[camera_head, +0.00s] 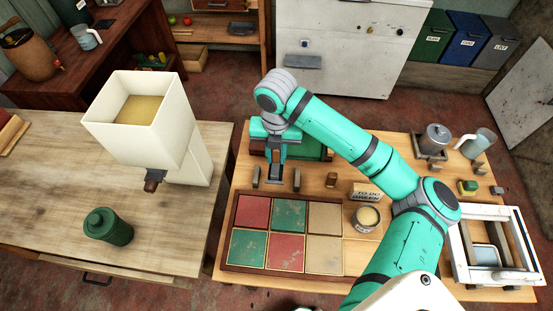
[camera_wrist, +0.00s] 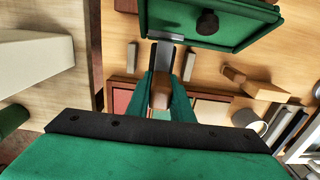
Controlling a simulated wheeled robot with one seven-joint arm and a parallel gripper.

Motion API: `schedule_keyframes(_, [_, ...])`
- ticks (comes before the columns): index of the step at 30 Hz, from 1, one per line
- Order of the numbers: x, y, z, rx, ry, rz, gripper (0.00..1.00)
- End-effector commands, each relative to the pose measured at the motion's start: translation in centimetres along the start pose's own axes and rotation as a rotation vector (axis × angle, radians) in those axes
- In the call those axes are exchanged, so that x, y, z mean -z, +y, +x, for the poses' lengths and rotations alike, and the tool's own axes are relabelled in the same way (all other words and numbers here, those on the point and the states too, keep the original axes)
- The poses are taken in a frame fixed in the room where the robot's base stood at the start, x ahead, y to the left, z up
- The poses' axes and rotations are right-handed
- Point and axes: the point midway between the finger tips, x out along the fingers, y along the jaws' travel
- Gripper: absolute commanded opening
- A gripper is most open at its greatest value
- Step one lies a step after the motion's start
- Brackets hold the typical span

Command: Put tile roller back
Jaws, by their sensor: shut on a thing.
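My gripper (camera_head: 276,152) is above the back left of the tile bench. In the wrist view its teal fingers (camera_wrist: 161,98) are shut on the brown wooden handle (camera_wrist: 163,90) of the tile roller. The roller's grey end (camera_wrist: 163,60) points towards the green tray (camera_wrist: 215,38), and its tip lies close to or over the tray's edge. Two small upright grey posts, a left one (camera_head: 255,176) and a right one (camera_head: 297,180), stand either side of the roller. In the head view the arm and gripper hide most of the roller. I cannot tell whether it touches the bench.
A frame of red, green and plain tiles (camera_head: 286,195) lies in front. To the right are a wooden block (camera_head: 331,180), a "TO-DO GREEN" sign (camera_head: 367,190), a can (camera_head: 367,217) and a white frame (camera_head: 470,277). A cream hopper (camera_head: 180,135) and green bottle (camera_head: 108,227) stand on the left table.

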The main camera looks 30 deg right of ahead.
Motion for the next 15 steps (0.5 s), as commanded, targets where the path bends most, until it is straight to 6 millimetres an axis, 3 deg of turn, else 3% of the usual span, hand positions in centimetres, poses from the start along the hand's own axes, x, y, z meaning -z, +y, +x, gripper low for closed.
schedule_keyframes(5, [0.1, -0.1, 2.2, 0.0, 0.001, 0.001, 0.0])
schedule_keyframes(15, [0.1, 0.0, 2.6, -0.001, 0.0, -0.001, 0.0])
